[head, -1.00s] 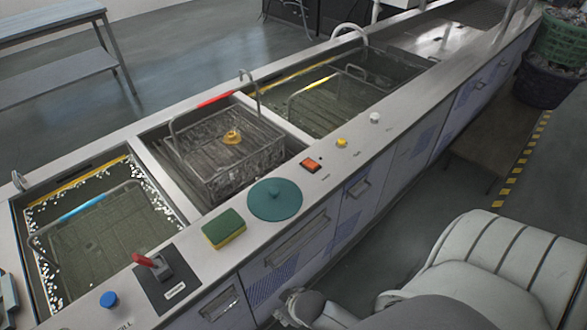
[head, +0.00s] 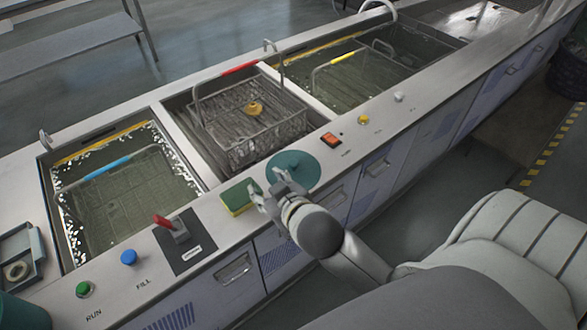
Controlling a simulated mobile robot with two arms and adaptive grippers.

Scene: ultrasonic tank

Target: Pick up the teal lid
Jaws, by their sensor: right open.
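The teal lid (head: 296,168) is a flat round disc lying on the grey counter in front of the middle tank. My right gripper (head: 264,187) is open, with its fingers over the counter between the lid and the green-and-yellow sponge (head: 238,198). The gripper covers the lid's lower left edge; I cannot tell whether it touches the lid. No object shows between its fingers. My left gripper is not in view.
Left of the sponge are a red lever (head: 175,228) and a blue button (head: 128,258). An orange switch (head: 332,140) sits right of the lid. Behind stand water-filled tanks and a wire basket (head: 243,125) with a red handle.

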